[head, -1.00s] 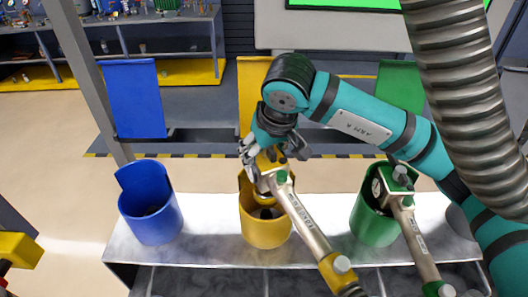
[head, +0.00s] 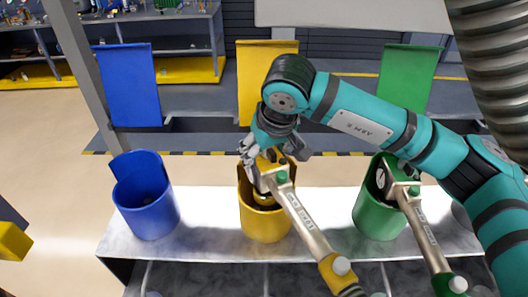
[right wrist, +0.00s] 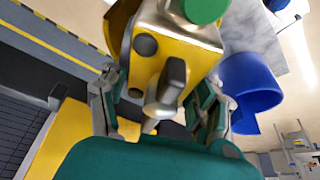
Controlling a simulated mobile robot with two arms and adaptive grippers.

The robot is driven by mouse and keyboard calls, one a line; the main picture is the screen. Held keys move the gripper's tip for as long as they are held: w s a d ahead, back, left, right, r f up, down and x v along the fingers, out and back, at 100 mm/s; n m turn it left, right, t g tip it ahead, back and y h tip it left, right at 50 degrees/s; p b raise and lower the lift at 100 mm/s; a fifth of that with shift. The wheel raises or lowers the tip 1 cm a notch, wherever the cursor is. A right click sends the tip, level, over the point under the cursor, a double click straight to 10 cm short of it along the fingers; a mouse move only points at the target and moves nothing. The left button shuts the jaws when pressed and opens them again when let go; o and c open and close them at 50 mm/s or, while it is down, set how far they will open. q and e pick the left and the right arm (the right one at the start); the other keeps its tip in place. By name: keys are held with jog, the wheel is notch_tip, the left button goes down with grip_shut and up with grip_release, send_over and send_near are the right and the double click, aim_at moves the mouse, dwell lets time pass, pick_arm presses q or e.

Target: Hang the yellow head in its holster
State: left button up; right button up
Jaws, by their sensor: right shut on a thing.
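The yellow head (head: 265,165) has a metal pipe with a green button that runs down right to a yellow collar and a dark hose. My right gripper (head: 272,152) is shut on the head's yellow body; the right wrist view shows the head (right wrist: 180,48) between the fingers (right wrist: 158,98). The yellow holster (head: 264,226) is an open cup on the metal bench. The head's lower end is at the cup's mouth and seems inside it; whether it rests on anything is hidden. My left gripper is not in view.
A blue holster (head: 150,218) stands empty at left, also in the right wrist view (right wrist: 250,85). A green holster (head: 378,216) at right holds a green-marked head (head: 400,178). Coloured panels stand behind them. The metal bench (head: 205,215) is bare between the cups.

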jog(key=shift+b, duration=1.2)
dwell(1.3)
jog(key=shift+f+b, duration=1.9)
jog(key=shift+b, duration=0.05)
jog(key=o, duration=1.8)
jog(key=v, duration=1.2)
jog(key=shift+s, duration=0.1)
